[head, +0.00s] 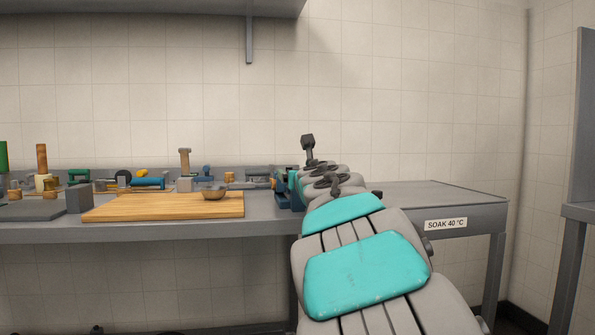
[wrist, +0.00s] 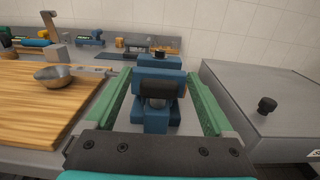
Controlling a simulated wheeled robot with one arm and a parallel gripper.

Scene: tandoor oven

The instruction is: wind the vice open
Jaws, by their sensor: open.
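The blue vice (wrist: 158,122) stands on the bench in the middle of the wrist view, with a dark block and a grey round part at its near face. In the head view the vice (head: 286,196) is partly hidden behind my arm. My gripper (wrist: 159,74) is open, with one green finger on each side of the vice's upper part. I cannot tell whether either finger touches it. No separate crank handle can be made out clearly. My gripper is mostly hidden by my arm in the head view.
Left of the vice are a wooden board (head: 150,208) and a metal bowl (head: 214,192). Several tools and small parts line the back of the bench. To the right stands a grey bath (head: 440,197) labelled "SOAK 40 °C", with a black knob (wrist: 267,105) on its lid. A shelf hangs above.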

